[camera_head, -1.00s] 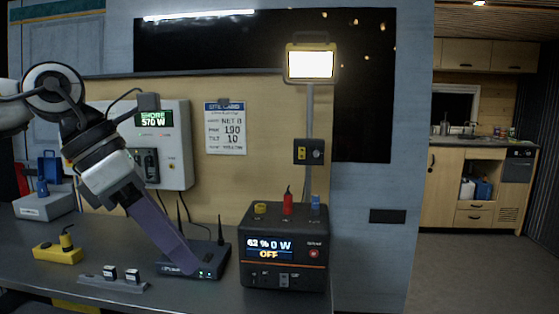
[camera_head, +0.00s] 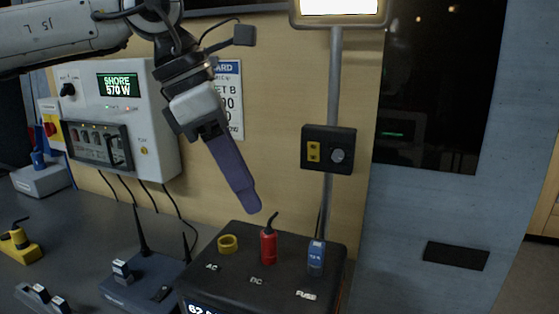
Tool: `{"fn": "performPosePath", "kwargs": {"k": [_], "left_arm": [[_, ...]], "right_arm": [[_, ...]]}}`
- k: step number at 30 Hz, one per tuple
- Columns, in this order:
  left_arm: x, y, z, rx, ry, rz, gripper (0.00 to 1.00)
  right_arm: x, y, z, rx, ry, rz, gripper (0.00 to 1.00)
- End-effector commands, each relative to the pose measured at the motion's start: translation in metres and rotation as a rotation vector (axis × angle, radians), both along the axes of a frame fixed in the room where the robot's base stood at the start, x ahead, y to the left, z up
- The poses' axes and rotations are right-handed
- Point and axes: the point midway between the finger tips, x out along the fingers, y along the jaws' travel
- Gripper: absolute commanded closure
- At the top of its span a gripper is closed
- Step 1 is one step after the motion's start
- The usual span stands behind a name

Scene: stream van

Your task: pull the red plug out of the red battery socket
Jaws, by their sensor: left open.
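The red plug (camera_head: 268,246) stands upright in the top of the black battery box (camera_head: 225,272), behind the label "DC". Its short black cable stub points up. The red socket under it is hidden by the plug. My left gripper (camera_head: 250,207) reaches down from the upper left, with its purple finger tip just above and left of the red plug, apart from it in the picture. The finger is seen side-on, so the gap between the jaws does not show, but the gripper is open and nothing is held in it. My right gripper is not in view.
On the battery box, a yellow ring socket (camera_head: 228,243) is left of the plug and a blue piece (camera_head: 316,256) is right. A lamp pole (camera_head: 333,110) rises behind. A router (camera_head: 143,281) with antennas stands left. A wall power unit (camera_head: 120,120) is behind my arm.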

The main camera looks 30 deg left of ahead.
Motion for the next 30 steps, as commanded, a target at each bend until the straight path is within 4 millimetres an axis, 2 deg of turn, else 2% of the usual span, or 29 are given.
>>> {"fn": "performPosePath", "kwargs": {"k": [5, 8, 18, 24, 30], "left_arm": [[0.004, -0.004, -0.015, 0.001, 0.003, -0.001, 0.58], [0.008, -0.008, -0.031, -0.001, 0.006, -0.002, 0.58], [0.024, -0.022, -0.082, 0.000, 0.004, 0.000, 0.58], [0.028, -0.026, -0.094, 0.000, 0.000, 0.001, 0.58], [0.029, -0.027, -0.095, -0.001, 0.000, 0.001, 0.58]], "right_arm": [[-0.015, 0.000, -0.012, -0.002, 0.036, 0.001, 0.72], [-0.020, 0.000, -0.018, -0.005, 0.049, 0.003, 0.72], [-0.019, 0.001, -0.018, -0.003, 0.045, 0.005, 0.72], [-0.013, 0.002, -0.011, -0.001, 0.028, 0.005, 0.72], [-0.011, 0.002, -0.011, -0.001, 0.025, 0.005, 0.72]]}}
